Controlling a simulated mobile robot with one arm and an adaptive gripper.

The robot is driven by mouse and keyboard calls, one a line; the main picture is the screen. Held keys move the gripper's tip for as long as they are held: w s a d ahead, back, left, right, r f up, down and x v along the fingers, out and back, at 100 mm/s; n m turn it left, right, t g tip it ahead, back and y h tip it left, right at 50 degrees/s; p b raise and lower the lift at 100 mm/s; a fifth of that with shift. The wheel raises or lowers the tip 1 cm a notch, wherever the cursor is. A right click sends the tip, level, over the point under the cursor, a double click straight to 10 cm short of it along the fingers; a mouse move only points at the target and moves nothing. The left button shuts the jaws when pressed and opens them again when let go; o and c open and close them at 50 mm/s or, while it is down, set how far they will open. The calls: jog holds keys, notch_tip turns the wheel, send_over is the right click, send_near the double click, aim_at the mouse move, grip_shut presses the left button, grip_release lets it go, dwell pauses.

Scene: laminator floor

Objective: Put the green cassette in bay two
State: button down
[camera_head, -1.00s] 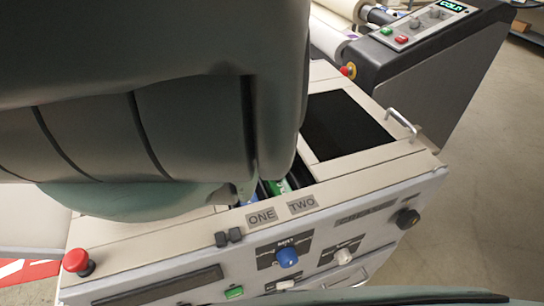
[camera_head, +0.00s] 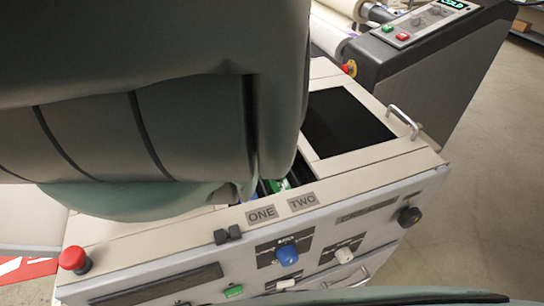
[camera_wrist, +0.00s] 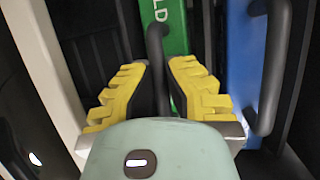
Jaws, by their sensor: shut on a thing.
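The green cassette (camera_wrist: 167,28) shows in the wrist view, upper middle, with pale lettering and a dark handle. My gripper (camera_wrist: 160,68) has its yellow fingers on either side of that handle (camera_wrist: 156,65) and is shut on it. In the head view a small part of the green cassette (camera_head: 279,186) shows in the slot behind the TWO label (camera_head: 303,202) and ONE label (camera_head: 262,213); my arm covers the rest. I cannot tell how deep it sits. A blue cassette (camera_wrist: 243,45) with a dark handle stands beside it, to the right in the wrist view.
A dark flat panel (camera_head: 345,122) lies right of the slot, with a metal handle (camera_head: 403,121) beyond. Another machine (camera_head: 430,70) stands behind. Floor is clear at right.

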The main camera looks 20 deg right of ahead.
jog(key=shift+f, duration=0.2)
jog(key=c, duration=1.1)
grip_release()
jog(key=shift+o, duration=0.2)
